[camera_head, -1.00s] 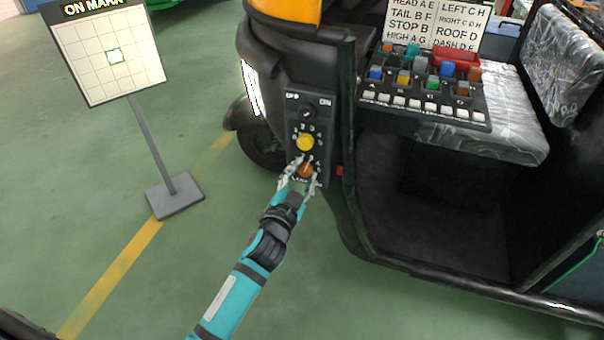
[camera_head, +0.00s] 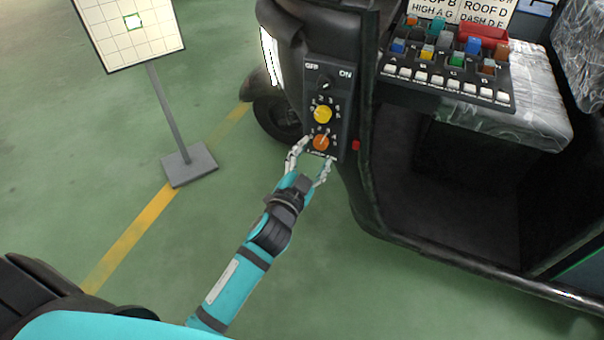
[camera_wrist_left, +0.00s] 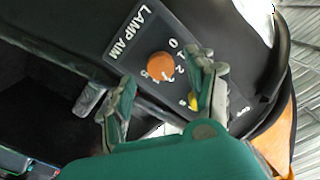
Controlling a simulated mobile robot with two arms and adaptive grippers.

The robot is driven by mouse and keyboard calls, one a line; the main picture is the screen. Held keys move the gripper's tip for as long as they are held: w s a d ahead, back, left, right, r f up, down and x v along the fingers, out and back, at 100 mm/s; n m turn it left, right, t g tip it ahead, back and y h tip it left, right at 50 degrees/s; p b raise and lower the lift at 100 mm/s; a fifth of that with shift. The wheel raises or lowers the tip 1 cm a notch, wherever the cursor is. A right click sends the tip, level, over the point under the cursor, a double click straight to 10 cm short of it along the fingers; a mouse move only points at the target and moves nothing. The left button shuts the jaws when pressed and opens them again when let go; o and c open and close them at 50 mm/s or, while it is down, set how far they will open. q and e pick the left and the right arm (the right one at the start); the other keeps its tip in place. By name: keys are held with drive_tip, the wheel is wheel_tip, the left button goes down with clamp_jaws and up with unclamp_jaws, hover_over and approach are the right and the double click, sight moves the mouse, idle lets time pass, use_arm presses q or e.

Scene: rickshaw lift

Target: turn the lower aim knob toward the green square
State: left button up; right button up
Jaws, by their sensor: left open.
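The lower aim knob is orange (camera_head: 320,142) and sits at the bottom of a black switch panel (camera_head: 343,105), below a yellow knob (camera_head: 323,114). In the left wrist view the orange knob (camera_wrist_left: 160,66) is beside numbers and the words LAMP AIM. My left gripper (camera_head: 309,161) is open, its fingers spread to either side just short of the orange knob, apparently not touching it. The green square (camera_head: 133,21) is outlined on a white grid board (camera_head: 110,40), with a bright patch at it. My right gripper is not in view.
The board stands on a post with a grey base (camera_head: 188,164) at left. The black rickshaw body (camera_head: 362,195) borders the panel on the right. A control box with coloured switches (camera_head: 445,84) lies on the seat.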

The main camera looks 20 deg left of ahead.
use_arm(q)
drive_tip(key=s, duration=0.8)
drive_tip(key=shift+s+a, duration=0.15)
drive_tip(key=shift+s, duration=0.15)
drive_tip(key=s+a+f+n+g+y, duration=0.15)
drive_tip(key=s+f+g, duration=0.25)
drive_tip(key=f, duration=0.6)
drive_tip(key=s+a+f+n+g, duration=0.2)
drive_tip(key=s+f+g, duration=0.15)
drive_tip(key=f, duration=0.65)
drive_tip(key=s+f+g+h+p, duration=0.1)
drive_tip(key=s+f+g+p, duration=0.85)
drive_tip(key=s+f, duration=0.75)
drive_tip(key=s+a+p, duration=0.2)
drive_tip(key=s+p, duration=0.6)
drive_tip(key=s, duration=0.6)
drive_tip(key=shift+s+a+r+n, duration=0.15)
drive_tip(key=shift+s+r+n, duration=0.1)
drive_tip(key=shift+s+n, duration=0.1)
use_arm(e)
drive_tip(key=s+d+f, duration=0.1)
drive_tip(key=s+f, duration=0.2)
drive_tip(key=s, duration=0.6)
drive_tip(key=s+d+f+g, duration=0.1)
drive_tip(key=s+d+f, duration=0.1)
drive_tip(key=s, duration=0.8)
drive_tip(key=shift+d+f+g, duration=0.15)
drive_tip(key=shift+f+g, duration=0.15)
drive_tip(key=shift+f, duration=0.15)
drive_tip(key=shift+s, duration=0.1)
